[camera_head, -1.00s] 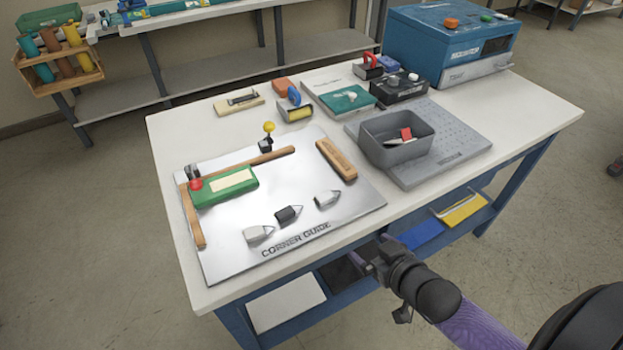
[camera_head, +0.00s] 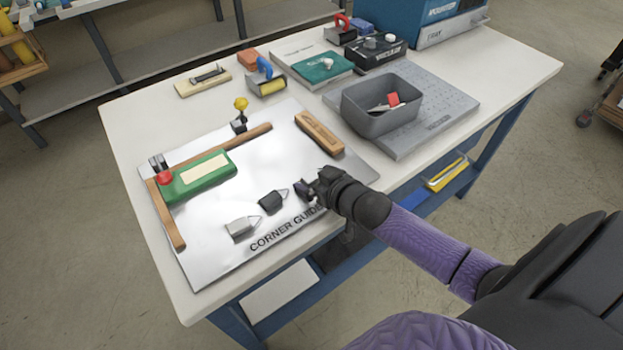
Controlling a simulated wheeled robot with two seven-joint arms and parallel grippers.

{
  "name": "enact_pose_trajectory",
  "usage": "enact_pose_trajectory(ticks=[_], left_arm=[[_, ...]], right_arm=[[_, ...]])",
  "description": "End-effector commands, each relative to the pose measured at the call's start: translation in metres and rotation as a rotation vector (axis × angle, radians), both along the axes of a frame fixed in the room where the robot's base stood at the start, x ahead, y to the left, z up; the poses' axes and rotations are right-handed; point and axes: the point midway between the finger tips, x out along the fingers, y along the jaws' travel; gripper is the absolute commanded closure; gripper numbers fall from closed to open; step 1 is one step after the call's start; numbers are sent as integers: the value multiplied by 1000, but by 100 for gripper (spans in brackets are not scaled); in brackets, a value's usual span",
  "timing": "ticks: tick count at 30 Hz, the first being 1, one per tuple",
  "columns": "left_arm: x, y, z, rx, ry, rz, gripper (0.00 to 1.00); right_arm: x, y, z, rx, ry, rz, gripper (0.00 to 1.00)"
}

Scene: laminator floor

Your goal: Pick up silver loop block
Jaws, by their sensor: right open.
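A light silver-grey block with a wire loop (camera_head: 240,228) lies near the front edge of the metal corner guide plate (camera_head: 215,255). A dark block with a loop (camera_head: 272,201) lies to its right. My right gripper (camera_head: 304,189) is over the plate's front right part, just right of the dark block, with its jaws open. It covers the spot where a third, greyish loop block lay earlier, so that block is hidden. I cannot tell whether the gripper touches it. My left gripper is out of view.
A green block with a red knob (camera_head: 198,177) sits by wooden rails at the plate's left. A wooden bar (camera_head: 319,133) lies behind my right gripper. A grey bin (camera_head: 414,118) stands on a grey perforated board (camera_head: 455,106). The plate's middle is clear.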

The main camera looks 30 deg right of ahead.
Motion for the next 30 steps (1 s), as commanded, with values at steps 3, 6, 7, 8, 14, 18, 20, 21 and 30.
enact_pose_trajectory(ticks=[3, 6, 7, 8, 14, 18, 20, 21, 30], left_arm=[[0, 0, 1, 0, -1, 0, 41], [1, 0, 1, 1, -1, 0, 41], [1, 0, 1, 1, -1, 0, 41], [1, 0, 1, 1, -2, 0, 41], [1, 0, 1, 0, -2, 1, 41], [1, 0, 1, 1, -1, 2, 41], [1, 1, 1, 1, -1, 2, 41], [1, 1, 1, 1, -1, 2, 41], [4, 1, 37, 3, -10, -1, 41]], right_arm=[[0, 0, 1, 0, -1, 0, 8], [0, 0, 1, 0, -1, 0, 30], [0, 0, 1, 0, -1, 0, 36], [0, 0, 1, 0, -1, 0, 42], [0, 0, 1, 1, 0, 0, 85], [-1, 0, 1, 0, 0, 0, 95], [-1, 0, 1, 0, 0, 0, 95], [-1, 0, 2, 0, -1, 0, 95], [0, 0, 74, 1, -5, 1, 95]])
